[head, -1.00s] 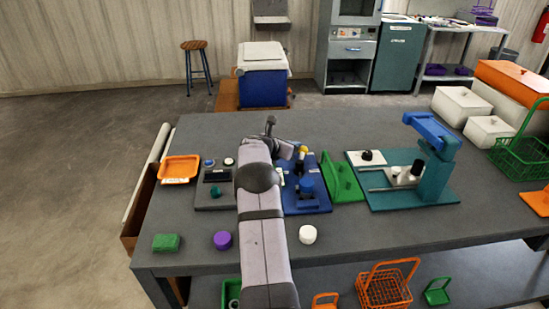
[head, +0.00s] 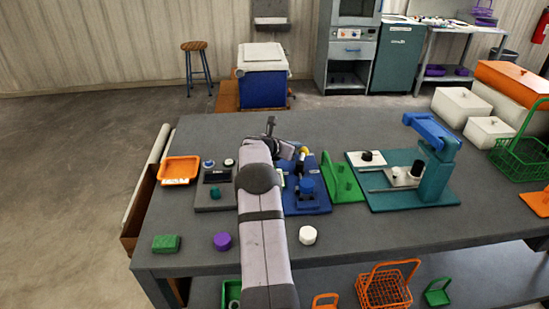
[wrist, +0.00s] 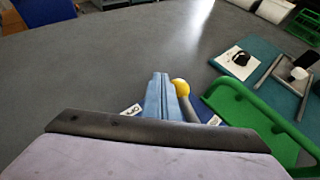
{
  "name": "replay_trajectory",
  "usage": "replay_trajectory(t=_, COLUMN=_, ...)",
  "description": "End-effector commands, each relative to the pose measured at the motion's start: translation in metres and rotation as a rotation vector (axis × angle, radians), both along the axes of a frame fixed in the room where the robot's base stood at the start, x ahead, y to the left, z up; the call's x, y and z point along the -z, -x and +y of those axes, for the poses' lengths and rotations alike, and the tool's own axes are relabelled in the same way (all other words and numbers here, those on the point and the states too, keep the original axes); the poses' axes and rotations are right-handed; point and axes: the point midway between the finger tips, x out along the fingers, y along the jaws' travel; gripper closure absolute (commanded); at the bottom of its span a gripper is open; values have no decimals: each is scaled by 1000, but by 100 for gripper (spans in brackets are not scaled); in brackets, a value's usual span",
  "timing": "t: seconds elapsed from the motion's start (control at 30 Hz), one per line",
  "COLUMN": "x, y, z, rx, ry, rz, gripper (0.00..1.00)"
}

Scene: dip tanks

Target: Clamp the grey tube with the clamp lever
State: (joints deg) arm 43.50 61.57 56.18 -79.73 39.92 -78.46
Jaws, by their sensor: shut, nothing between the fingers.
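The clamp lever shows as a yellow ball knob (wrist: 180,87) on a dark grey rod in the wrist view. In the head view the yellow knob (head: 304,149) is at the far part of a blue board (head: 320,207). My gripper (wrist: 160,77) is shut and empty, its bluish fingers together just left of the knob; I cannot tell whether they touch it. My arm hides part of the board's left side in the head view. I cannot make out the grey tube in either view.
A green rack (head: 345,182) stands right beside the blue board. Farther right is a teal fixture (head: 437,180) with a blue arm. A grey panel board (head: 212,203) and orange tray (head: 179,170) lie to the left. The table behind the boards is clear.

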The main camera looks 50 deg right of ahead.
Motion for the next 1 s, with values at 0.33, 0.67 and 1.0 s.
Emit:
replay_trajectory(t=0.33, x=0, y=0, z=0, rx=0, ry=0, rz=0, gripper=100)
replay_trajectory(t=0.67, x=-1, y=-3, z=2, rx=-1, ry=0, rz=0, gripper=100)
replay_trajectory(t=1.0, x=-11, y=-38, z=27, rx=-3, ry=1, rz=-1, gripper=100)
